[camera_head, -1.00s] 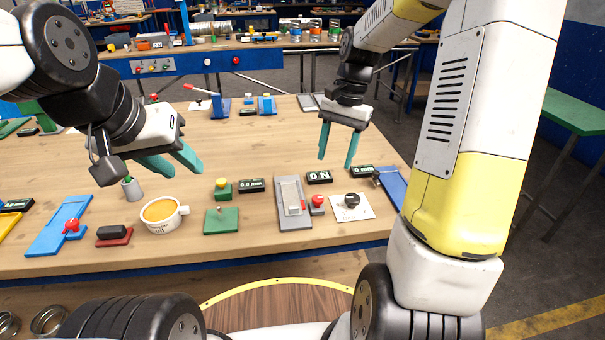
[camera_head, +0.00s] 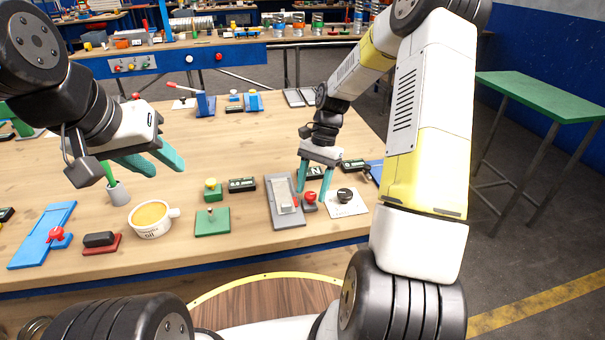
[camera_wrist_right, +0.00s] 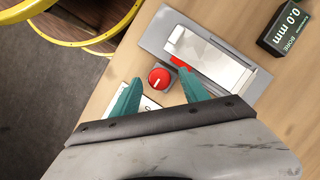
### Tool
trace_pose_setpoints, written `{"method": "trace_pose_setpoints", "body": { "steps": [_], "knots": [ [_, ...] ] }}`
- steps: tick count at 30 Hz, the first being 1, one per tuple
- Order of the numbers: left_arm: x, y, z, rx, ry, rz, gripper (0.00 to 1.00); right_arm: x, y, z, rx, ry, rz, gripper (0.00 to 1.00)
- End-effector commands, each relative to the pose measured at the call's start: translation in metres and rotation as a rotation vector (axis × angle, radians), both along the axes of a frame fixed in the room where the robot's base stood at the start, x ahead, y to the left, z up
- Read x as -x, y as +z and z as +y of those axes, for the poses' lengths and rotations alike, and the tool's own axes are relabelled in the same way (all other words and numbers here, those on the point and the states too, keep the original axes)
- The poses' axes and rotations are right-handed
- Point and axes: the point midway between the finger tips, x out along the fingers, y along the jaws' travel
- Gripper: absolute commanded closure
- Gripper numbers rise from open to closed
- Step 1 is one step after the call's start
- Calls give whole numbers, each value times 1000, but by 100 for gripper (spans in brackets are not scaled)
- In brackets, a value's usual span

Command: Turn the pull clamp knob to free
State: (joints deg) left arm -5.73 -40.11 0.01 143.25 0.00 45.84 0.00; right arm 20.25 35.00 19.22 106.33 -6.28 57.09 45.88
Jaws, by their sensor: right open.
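A round red knob (camera_head: 310,197) with a white line on its top stands beside the grey plate (camera_head: 273,205) carrying a pale metal strip (camera_head: 284,196). I take this red knob as the clamp knob; no label on it is readable. In the right wrist view the knob (camera_wrist_right: 160,78) appears between my right gripper's fingertips (camera_wrist_right: 160,83), with gaps on both sides. My right gripper (camera_head: 312,194) is open, pointing down at the knob; exact height is unclear. My left gripper (camera_head: 165,170) is open and empty, above the table at the left.
A black knob on a white card (camera_head: 346,200) stands close to the right. A green block (camera_head: 212,222), a cup (camera_head: 150,219) and a blue clamp plate (camera_head: 40,237) lie to the left. Small displays (camera_head: 242,185) stand behind.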

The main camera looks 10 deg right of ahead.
Motion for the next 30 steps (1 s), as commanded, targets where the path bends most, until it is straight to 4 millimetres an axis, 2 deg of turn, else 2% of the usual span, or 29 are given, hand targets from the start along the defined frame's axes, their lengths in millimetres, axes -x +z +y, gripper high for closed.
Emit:
{"method": "trace_pose_setpoints", "body": {
  "steps": [8,16,24,30],
  "knots": [
    [0,0,0,0,0,0,64,1,-2,1,0,0,0,47],
    [0,0,0,0,0,0,64,1,-2,0,0,0,0,98],
    [0,0,0,0,0,0,64,0,-2,1,1,15,-1,100],
    [0,0,0,0,0,0,64,0,-2,2,1,92,0,100]
  ]
}}
